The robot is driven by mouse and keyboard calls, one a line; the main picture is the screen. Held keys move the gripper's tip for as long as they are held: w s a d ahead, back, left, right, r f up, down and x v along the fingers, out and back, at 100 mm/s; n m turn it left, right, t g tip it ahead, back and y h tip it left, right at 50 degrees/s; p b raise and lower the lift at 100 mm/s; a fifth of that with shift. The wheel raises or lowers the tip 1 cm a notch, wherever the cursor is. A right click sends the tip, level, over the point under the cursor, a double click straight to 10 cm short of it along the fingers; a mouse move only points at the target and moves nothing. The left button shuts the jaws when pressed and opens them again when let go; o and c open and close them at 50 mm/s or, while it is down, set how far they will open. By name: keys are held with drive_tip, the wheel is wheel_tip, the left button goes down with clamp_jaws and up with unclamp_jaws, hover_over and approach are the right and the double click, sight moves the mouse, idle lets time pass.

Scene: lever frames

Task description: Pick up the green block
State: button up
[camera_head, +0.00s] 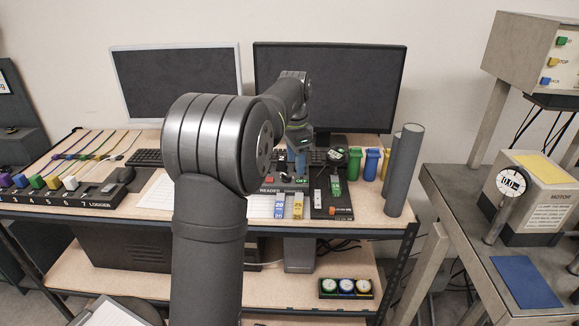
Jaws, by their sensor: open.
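A small green block (336,187) sits on a black board (343,212) on the bench, right of the middle. Another green block-like plug (37,182) sits in the row of the logger strip at the far left. I cannot tell which of these the task names. My gripper (301,152) is at the end of my arm, above the reader box, up and left of the green block on the board. It is open and apart from that block. Its fingertips are small and partly hidden, and no held object shows.
The reader box (285,186) with a red button lies below my gripper. Blue and yellow holders (371,164) and tall grey cylinders (404,170) stand to the right. Two monitors (330,88) stand behind. My arm hides part of the bench.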

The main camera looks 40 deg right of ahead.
drive_tip(key=shift+s, duration=0.1)
drive_tip(key=n+t+h, duration=0.2)
drive_tip(key=n+t, duration=0.1)
drive_tip(key=n, duration=1)
approach(336, 188)
drive_tip(key=x, duration=0.8)
clamp_jaws()
drive_tip(key=shift+r, duration=0.1)
